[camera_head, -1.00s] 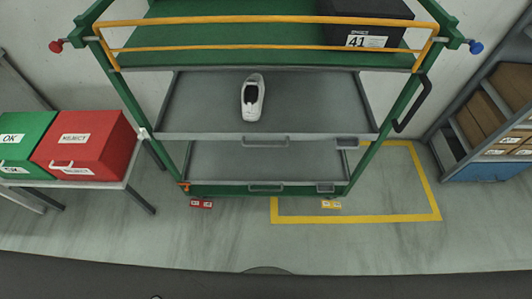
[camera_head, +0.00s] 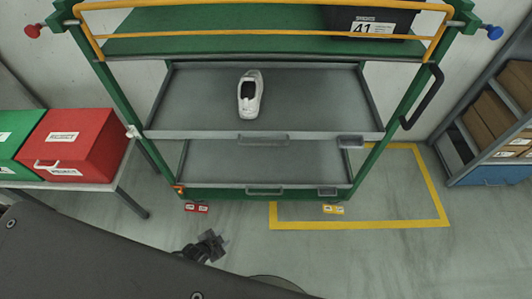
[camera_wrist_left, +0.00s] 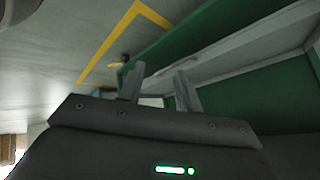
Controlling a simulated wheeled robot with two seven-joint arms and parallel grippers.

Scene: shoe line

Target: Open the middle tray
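The green rack (camera_head: 386,165) holds a grey middle tray (camera_head: 200,100) with a white shoe (camera_head: 250,94) on it. The tray's front edge carries a grey handle (camera_head: 263,139) and a small label holder (camera_head: 350,142). A grey lower tray (camera_head: 220,165) with its own handle (camera_head: 265,191) is below. My left gripper (camera_head: 212,246) is low in front of the rack, apart from both handles. In the left wrist view its two fingers (camera_wrist_left: 160,76) stand apart with nothing between them, facing the green and grey rack parts. My right gripper is not in view.
A black box marked 41 (camera_head: 372,21) sits on the green top shelf behind yellow rails (camera_head: 260,36). A red reject bin (camera_head: 78,145) and a green bin (camera_head: 18,130) stand on the left table. A shelf with cartons (camera_head: 495,113) is at right.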

